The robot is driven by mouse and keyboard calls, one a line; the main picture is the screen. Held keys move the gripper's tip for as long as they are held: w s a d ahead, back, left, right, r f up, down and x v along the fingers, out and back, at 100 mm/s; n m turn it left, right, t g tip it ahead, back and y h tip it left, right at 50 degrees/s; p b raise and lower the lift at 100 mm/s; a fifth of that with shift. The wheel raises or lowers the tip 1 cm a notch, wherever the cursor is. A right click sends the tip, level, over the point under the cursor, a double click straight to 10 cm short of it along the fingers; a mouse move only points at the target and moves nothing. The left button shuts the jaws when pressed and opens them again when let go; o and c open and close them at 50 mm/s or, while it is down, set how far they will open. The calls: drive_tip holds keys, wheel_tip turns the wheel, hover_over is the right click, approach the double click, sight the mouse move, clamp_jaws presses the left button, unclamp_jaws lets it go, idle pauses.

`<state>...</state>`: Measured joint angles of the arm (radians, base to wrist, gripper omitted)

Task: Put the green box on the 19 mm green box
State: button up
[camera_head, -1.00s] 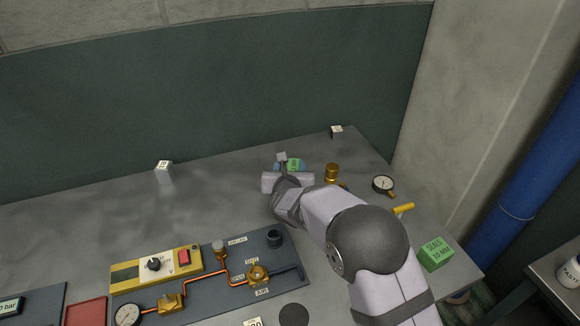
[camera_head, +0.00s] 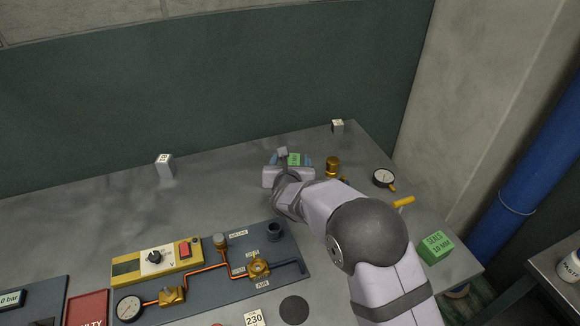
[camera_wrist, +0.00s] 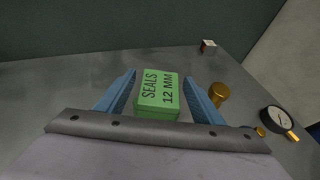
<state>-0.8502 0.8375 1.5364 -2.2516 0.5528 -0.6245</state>
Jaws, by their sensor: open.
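A green box labelled "SEALS 12 MM" (camera_wrist: 158,92) stands on the table between my jaws; it also shows in the head view (camera_head: 294,159). My gripper (camera_wrist: 159,77) is open, with one blue finger on each side of this box and visible gaps; it also shows in the head view (camera_head: 292,161). The box's lower near side is partly hidden by my gripper body. A second green box (camera_head: 436,246) sits at the table's right front edge. Its label reads "SEALS" and a number in MM that looks like 10 or 19.
A brass fitting (camera_head: 333,167) stands close right of my gripper, with a gauge (camera_head: 384,178) beyond it. A yellow-handled part (camera_head: 404,202) lies near my arm. A panel with copper pipes (camera_head: 210,275) fills the front. A white block (camera_head: 164,166) stands at the back left.

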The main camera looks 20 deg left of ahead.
drive_tip(key=b+v, duration=0.3)
drive_tip(key=v, duration=0.9)
drive_tip(key=shift+r, duration=0.15)
drive_tip(key=shift+d, duration=0.15)
drive_tip(key=w+d+f+m+g+h+p, duration=0.15)
drive_tip(key=d+m+g+h, duration=0.5)
drive_tip(key=d+m, duration=1.7)
drive_tip(key=s+d+f+m+g+h+p, duration=0.1)
drive_tip(key=s+d+f+m+g, duration=0.15)
drive_tip(key=s+d, duration=0.5)
drive_tip(key=s+d+f+m+g+h+p, duration=0.1)
drive_tip(key=s+d+m+h+p, duration=0.3)
drive_tip(key=d, duration=0.7)
drive_tip(key=s+a+f+m+g+y+b, duration=0.1)
drive_tip(key=s+m+g+y, duration=0.1)
drive_tip(key=s+m+y, duration=0.4)
drive_tip(key=s+m, duration=0.4)
drive_tip(key=shift+s+a+g, duration=0.25)
drive_tip(key=shift+s+g, duration=0.05)
drive_tip(key=shift+s, duration=0.1)
